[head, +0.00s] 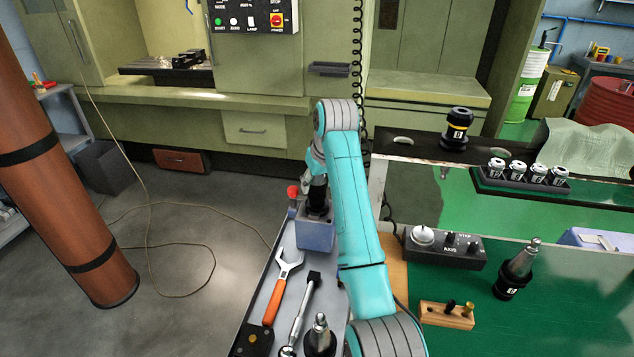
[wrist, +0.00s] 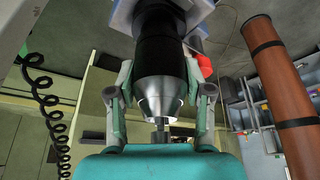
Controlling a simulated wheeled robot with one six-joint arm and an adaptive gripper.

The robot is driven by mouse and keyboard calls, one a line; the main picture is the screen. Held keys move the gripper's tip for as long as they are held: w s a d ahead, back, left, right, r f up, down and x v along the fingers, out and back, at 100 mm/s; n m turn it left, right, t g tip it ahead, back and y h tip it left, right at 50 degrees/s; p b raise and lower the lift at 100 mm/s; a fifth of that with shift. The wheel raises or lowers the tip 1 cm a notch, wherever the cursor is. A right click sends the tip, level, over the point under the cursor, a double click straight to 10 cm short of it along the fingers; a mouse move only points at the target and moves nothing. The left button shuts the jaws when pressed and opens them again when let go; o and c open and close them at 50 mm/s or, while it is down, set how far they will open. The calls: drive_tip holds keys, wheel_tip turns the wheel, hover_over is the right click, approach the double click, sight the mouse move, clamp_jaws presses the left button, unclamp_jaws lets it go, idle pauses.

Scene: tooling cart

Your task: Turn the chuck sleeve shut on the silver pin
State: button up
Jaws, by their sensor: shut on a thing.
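The chuck stands upright in a blue-grey block (head: 316,236) at the far end of the narrow grey bench in the head view. Its black body (head: 317,195) shows just below my gripper (head: 313,168). In the wrist view, the chuck has a black sleeve (wrist: 162,55) and a silver tapered nose (wrist: 160,92). The silver pin (wrist: 160,131) sticks out of the nose, on its axis. My gripper (wrist: 160,78) has one finger on each side of the chuck, closed on the sleeve. The exact contact faces are partly hidden. My arm hides the pin in the head view.
A red knob (head: 293,191) stands beside the block. An orange-handled wrench (head: 276,290) and other tools lie on the grey bench. A control box (head: 443,248), a tool holder (head: 516,270) and a wooden pin block (head: 447,315) stand on the green surface. A coiled cable (head: 356,80) hangs behind my arm.

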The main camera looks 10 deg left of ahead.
sight(322, 208)
idle(0.4)
drive_tip(key=o, duration=1.2)
drive_tip(key=shift+c, duration=0.2)
drive_tip(key=v, duration=0.7)
drive_tip(key=shift+r, duration=0.2)
drive_tip(key=shift+s+d, duration=0.1)
drive_tip(key=shift+s, duration=0.05)
